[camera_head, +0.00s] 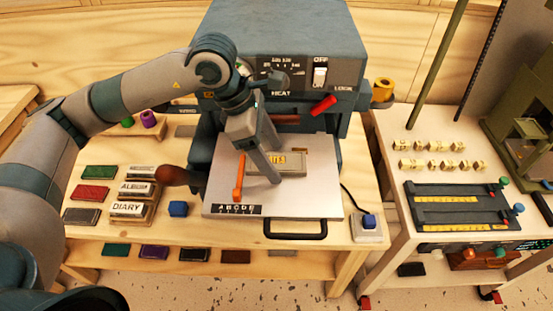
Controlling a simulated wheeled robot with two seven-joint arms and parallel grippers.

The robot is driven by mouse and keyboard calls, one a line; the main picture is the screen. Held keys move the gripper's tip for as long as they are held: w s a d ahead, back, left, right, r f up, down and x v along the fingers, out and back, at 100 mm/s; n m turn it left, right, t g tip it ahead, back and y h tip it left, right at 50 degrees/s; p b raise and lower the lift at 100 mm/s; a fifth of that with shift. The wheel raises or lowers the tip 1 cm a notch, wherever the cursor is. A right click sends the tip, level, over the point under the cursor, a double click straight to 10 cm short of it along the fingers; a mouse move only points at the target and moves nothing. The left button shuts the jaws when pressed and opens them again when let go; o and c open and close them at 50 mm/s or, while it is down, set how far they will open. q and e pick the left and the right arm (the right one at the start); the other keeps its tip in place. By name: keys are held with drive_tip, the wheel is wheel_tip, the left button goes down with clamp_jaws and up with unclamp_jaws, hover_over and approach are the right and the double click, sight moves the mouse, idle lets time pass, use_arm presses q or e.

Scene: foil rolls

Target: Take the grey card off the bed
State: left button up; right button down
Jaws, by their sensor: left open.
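The grey card (311,163) lies on the pale metal bed (325,195) in front of the foil machine. Yellow-gold lettering shows on its face. My left gripper (263,172) is open, reaching down from the upper left over the card's left part. A grey finger crosses in front of the card and hides some of it; I cannot tell whether it touches the card. My right gripper is not in view.
The blue-grey machine (300,25) rises behind the bed, with a red lever (323,105). A switch box (367,228) sits front right.

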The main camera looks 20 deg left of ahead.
sight(274, 161)
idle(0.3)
use_arm(q)
drive_tip(key=c, duration=1.2)
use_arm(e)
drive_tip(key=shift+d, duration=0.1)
use_arm(q)
drive_tip(key=shift+r, duration=0.15)
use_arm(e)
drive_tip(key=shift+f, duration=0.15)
